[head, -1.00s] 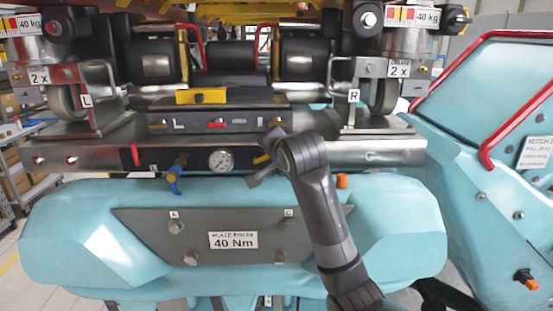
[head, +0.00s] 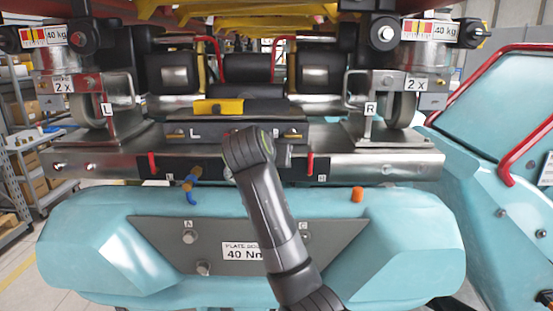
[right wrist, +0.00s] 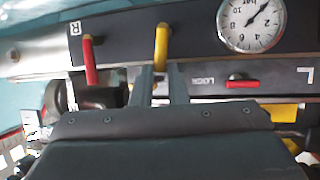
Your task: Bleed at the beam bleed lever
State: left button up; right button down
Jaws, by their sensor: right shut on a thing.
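A lever with a yellow grip (right wrist: 162,45) shows in the right wrist view on the dark strip of the beam (head: 400,166), beside the gauge. I take it as the beam bleed lever; no label on it is readable. My right gripper (right wrist: 160,74) is shut on its yellow grip, with the fingers at either side. In the head view my right arm (head: 262,190) reaches up to the beam and hides the lever, fingertips and gauge. My left gripper is not in view.
A round gauge (right wrist: 250,22) sits beside the yellow lever, a red lever (right wrist: 90,60) on its other side. The head view shows another red lever (head: 152,162), a blue-handled valve (head: 191,190) and an orange knob (head: 357,194). A teal body (head: 100,240) bulges below.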

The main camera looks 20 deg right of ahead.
jog(key=shift+w+a+f+n+h, duration=0.1)
jog(key=shift+a+f+n+h, duration=0.05)
jog(key=shift+a+n+h, duration=0.45)
jog(key=shift+d, duration=0.1)
jog(key=c, duration=1.4)
grip_release()
jog(key=shift+s+a+b, duration=0.2)
jog(key=shift+s+b, duration=0.05)
jog(key=shift+b, duration=0.2)
jog(key=b+v, duration=0.7)
jog(key=v, duration=0.9)
jog(key=shift+s+a+r, duration=0.25)
jog(key=shift+r, duration=0.1)
